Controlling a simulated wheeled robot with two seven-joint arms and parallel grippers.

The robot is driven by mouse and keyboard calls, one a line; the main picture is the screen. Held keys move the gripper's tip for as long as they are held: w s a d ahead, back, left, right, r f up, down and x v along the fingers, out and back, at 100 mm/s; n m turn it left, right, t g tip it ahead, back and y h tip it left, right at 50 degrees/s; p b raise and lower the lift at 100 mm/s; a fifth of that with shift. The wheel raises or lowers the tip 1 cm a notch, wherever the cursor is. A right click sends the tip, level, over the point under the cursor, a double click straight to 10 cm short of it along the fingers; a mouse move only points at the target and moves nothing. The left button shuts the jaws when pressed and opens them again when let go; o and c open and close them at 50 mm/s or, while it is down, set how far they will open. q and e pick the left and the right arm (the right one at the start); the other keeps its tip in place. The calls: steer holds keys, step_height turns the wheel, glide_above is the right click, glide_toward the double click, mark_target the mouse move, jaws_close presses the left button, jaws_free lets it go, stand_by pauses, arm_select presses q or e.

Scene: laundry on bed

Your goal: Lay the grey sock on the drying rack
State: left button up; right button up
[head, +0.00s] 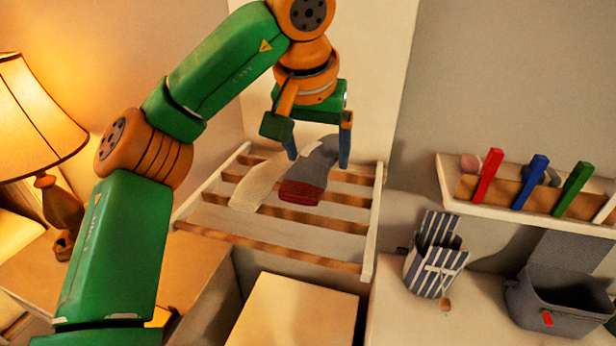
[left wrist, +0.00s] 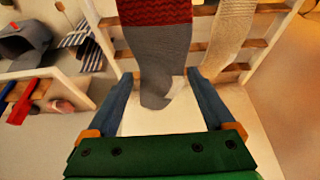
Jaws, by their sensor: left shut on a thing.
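The grey sock (head: 322,158) has a dark red ribbed end and a pale patch near its upper end. My left gripper (head: 318,154) is shut on it above the drying rack (head: 372,225). The red end hangs low over the wooden slats; I cannot tell whether it touches them. In the left wrist view the grey sock (left wrist: 158,60) runs out from between the blue fingers (left wrist: 158,95), red end farthest away. The rack's slats also show there (left wrist: 270,8). My right gripper is not in view.
A cream sock (head: 258,185) lies across the slats left of the grey one. A shelf (head: 520,217) with coloured pegs is at right. Below it are a striped bag (head: 436,258) and a grey basket (head: 560,300). A lit lamp (head: 35,115) stands at left.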

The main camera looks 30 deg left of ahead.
mark_target(310, 152)
arm_select(q)
steer(key=a+b+x, duration=0.1)
steer(key=x, duration=0.8)
steer(key=shift+a, duration=0.35)
steer(key=o, duration=1)
steer(key=shift+w+r, duration=0.1)
steer(key=shift+w, duration=0.05)
steer(key=shift+o, duration=0.2)
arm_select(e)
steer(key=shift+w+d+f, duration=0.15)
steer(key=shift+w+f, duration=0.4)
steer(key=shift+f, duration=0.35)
arm_select(q)
steer(key=p+v, duration=0.3)
steer(key=v, duration=0.9)
steer(key=shift+r, duration=0.2)
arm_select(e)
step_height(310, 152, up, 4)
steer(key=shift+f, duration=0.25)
arm_select(q)
steer(key=shift+f, duration=0.1)
